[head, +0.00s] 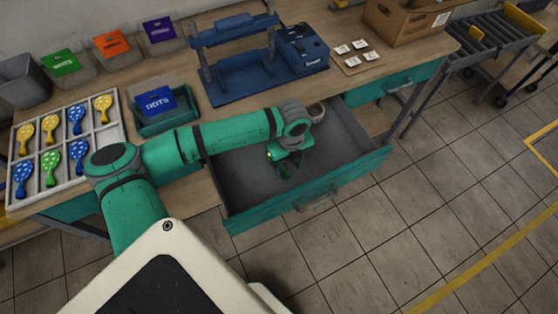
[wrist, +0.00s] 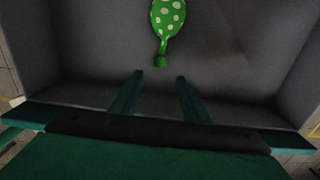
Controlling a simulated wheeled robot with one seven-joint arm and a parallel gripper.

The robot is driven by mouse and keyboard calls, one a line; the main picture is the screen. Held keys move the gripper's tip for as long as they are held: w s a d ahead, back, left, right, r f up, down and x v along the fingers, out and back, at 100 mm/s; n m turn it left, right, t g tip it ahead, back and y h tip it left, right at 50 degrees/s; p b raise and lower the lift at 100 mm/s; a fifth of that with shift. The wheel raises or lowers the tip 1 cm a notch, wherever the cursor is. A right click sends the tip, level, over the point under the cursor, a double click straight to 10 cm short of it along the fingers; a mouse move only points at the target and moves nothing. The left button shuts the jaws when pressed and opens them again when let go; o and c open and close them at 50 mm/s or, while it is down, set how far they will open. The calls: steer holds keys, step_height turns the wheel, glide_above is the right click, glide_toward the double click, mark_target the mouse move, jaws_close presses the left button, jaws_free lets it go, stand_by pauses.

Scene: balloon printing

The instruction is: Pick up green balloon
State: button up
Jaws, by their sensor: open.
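A green balloon with white dots (wrist: 166,20) lies on the grey floor of the open drawer (head: 338,140). In the wrist view it is at the top middle, cut off by the frame edge, with its neck pointing down toward my fingers. My gripper (wrist: 159,82) is open and empty, with its fingers apart and the balloon beyond the fingertips, not between them. In the head view my gripper (head: 286,172) hangs down inside the drawer, and the balloon is mostly hidden by it.
A white tray (head: 68,103) at the left holds several yellow, green and blue dotted balloons. A blue press (head: 235,75), a teal box (head: 165,122) and a card with several white tiles (head: 358,58) stand on the table. The drawer walls surround my gripper.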

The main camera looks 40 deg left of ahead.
mark_target(287, 174)
steer(key=f, duration=0.7)
steer(key=shift+w+a+f, duration=0.1)
steer(key=shift+a+f, duration=0.05)
steer(key=shift+a, duration=0.25)
steer(key=shift+c, duration=0.7)
steer(key=c, duration=0.8)
